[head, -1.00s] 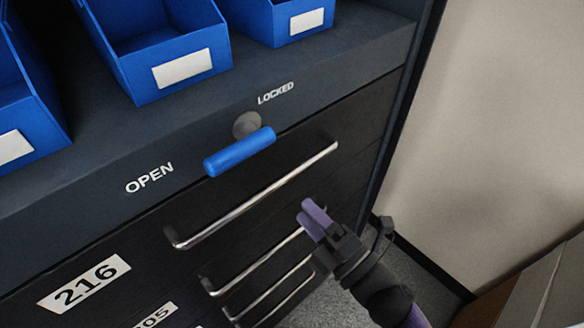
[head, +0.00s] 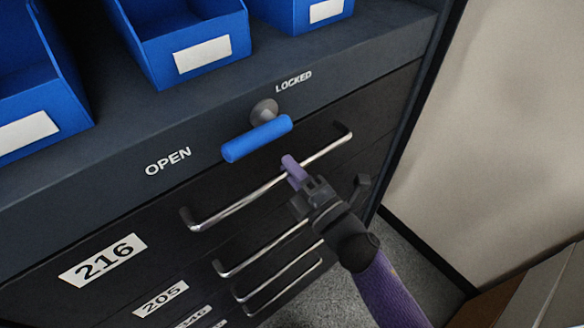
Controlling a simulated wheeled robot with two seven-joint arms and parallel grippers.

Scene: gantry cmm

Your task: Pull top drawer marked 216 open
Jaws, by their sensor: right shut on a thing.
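The top drawer (head: 150,233) is dark and carries a white label marked 216 (head: 103,260). Its front looks flush with the cabinet. Its long silver bar handle (head: 235,207) runs across the front. My right gripper (head: 294,170), with purple fingertips, is shut on that handle, right of its middle. One finger shows above the bar; the other is mostly hidden. A blue lock lever (head: 257,138) sits above the handle, between the words OPEN and LOCKED, pointing toward OPEN. My left gripper is not in view.
Lower drawers with silver handles (head: 270,250) lie below, one labelled 205 (head: 160,298). Blue bins (head: 190,40) stand on the cabinet top. A pale wall (head: 490,120) is to the right, with a brown box (head: 530,290) at the lower right. Grey floor shows between.

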